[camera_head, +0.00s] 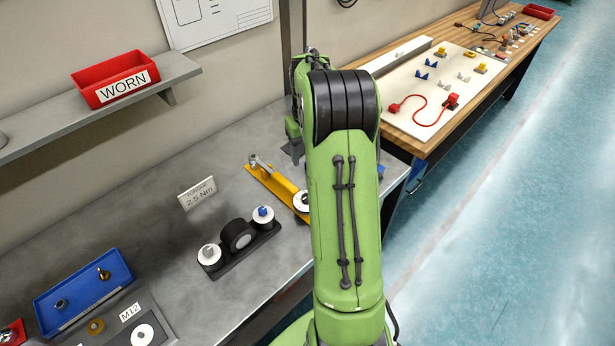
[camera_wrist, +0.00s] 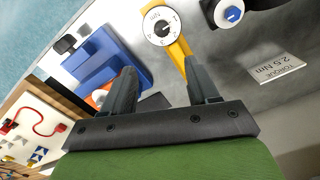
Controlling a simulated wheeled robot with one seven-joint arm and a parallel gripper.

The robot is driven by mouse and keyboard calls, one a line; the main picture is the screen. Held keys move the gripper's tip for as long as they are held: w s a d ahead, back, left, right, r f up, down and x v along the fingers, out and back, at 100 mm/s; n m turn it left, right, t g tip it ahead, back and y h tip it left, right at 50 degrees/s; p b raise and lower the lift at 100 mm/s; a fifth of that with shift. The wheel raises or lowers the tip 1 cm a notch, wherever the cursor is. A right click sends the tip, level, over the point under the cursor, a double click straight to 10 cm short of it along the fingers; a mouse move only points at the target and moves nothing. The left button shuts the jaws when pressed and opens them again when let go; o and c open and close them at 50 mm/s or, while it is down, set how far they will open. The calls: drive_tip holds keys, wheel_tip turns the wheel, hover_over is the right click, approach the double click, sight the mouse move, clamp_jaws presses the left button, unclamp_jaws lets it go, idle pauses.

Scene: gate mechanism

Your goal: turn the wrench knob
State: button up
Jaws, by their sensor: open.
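A yellow torque wrench (camera_head: 270,185) lies on the grey bench, with a metal end at its far left and a white round dial (camera_head: 301,201) at its near end, partly hidden by my arm. In the wrist view the white dial (camera_wrist: 161,26), marked Nm, is at the top middle, and the yellow bar (camera_wrist: 181,58) runs down between my fingers. My arm hides the gripper in the head view.
A blue block (camera_wrist: 92,58) stands beside the left finger. A black stand with white-topped posts (camera_head: 238,240) and a torque sign (camera_head: 197,193) stand on the bench. A blue tray (camera_head: 83,290) is at lower left; a red WORN bin (camera_head: 113,78) is on the shelf. A wooden table (camera_head: 440,135) adjoins.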

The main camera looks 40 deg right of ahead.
drive_tip(key=f, duration=0.5)
drive_tip(key=f+b, duration=0.1)
drive_tip(key=f, duration=0.9)
drive_tip(key=shift+s+a+f, duration=0.15)
drive_tip(key=shift+a+f, duration=0.15)
drive_tip(key=shift+a, duration=0.05)
drive_tip(key=shift+c, duration=0.3)
drive_tip(key=c, duration=1)
